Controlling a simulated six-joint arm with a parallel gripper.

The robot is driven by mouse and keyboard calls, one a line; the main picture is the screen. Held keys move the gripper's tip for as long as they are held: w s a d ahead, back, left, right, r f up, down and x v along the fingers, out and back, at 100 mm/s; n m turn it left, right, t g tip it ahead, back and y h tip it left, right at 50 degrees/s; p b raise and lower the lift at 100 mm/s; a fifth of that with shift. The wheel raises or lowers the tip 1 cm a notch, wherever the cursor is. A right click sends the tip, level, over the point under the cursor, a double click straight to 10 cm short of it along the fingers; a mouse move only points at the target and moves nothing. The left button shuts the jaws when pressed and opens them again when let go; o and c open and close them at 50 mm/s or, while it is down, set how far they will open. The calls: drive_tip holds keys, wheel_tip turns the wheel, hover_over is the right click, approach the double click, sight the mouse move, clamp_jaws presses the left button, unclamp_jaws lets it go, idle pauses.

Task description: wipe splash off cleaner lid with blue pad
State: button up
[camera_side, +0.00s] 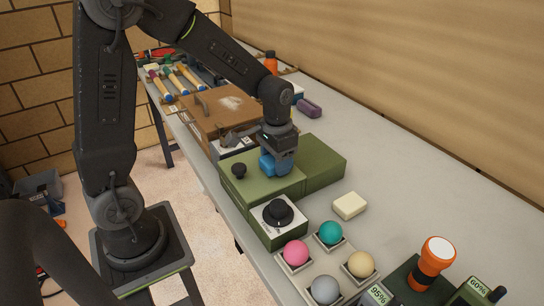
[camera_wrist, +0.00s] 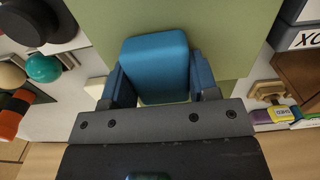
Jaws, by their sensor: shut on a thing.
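My gripper (camera_side: 279,156) is shut on the blue pad (camera_side: 270,165); the wrist view shows the pad (camera_wrist: 155,62) between its two fingers. The lid also fills the upper middle of the wrist view (camera_wrist: 215,25). No splash shows on the visible green surface, and the part under the pad is hidden. A pale smear (camera_side: 232,103) lies on the brown box behind.
A white-topped green box with a black hat-shaped knob (camera_side: 278,213) stands in front. Several balls in holders, including a pink one (camera_side: 295,252), are nearer the camera. A cream block (camera_side: 349,206) lies to the right. Mallets (camera_side: 187,78) lie at the back.

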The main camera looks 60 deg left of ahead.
drive_tip(key=shift+r, duration=3.85)
